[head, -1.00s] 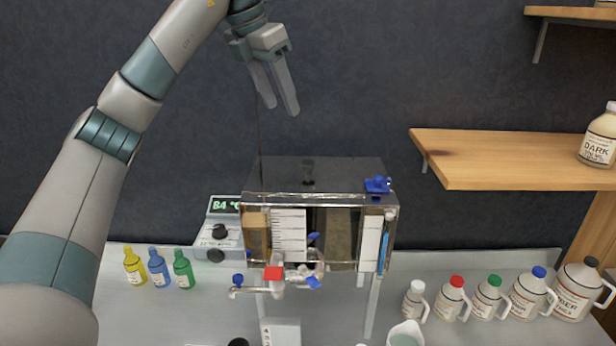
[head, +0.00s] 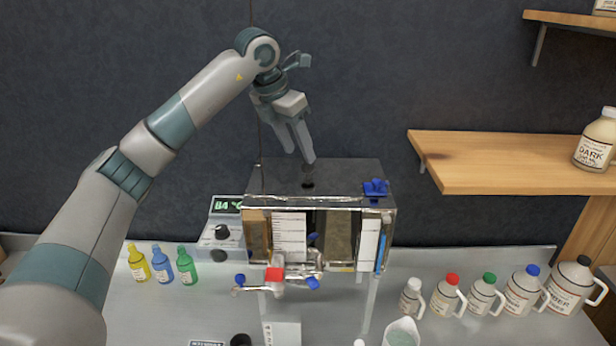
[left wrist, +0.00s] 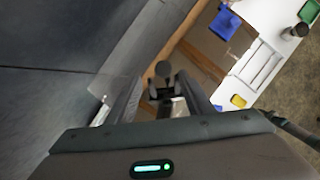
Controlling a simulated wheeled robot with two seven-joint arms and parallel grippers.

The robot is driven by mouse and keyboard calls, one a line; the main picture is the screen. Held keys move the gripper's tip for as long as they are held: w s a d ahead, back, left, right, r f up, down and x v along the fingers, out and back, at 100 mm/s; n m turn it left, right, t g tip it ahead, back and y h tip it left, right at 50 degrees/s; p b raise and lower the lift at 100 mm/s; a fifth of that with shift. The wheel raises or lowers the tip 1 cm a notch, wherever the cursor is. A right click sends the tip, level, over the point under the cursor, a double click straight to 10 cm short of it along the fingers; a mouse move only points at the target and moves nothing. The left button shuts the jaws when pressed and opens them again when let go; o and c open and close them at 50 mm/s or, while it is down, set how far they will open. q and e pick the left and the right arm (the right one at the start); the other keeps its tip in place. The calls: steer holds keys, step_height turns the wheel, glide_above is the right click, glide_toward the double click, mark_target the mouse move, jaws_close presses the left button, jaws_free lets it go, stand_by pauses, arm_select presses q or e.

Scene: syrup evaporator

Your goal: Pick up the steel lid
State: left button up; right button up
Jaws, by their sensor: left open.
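The steel lid (head: 345,178) lies flat on top of the evaporator box (head: 338,238) in the head view. Its small dark knob (head: 308,183) stands up near the lid's middle. My left gripper (head: 300,157) points down just above the knob, fingers apart and empty. In the left wrist view the knob (left wrist: 163,70) appears between the two fingers of my left gripper (left wrist: 160,92). I cannot tell whether the fingertips touch it. My right gripper is in neither view.
Blue valve pieces (head: 376,188) sit at the box's right top corner. A temperature controller (head: 222,245) stands left of the box. Small coloured bottles (head: 162,266) are at left, several jugs (head: 484,295) at right. A wooden shelf (head: 500,165) juts out at right.

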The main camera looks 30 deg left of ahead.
mark_target(308, 166)
arm_select(q)
steer(key=shift+w+d+f+p, duration=0.3)
steer(key=shift+f+p, duration=0.25)
steer(key=shift+p, duration=0.3)
steer(key=p+x, duration=0.1)
steer(key=x, duration=0.1)
steer(key=shift+w+d+f+p, duration=0.1)
steer(key=shift+d+f+p, duration=0.15)
steer(key=shift+f+p, duration=0.15)
steer(key=shift+w+f, duration=0.15)
steer(key=shift+f, duration=0.3)
steer(key=shift+r, duration=0.1)
jaws_close()
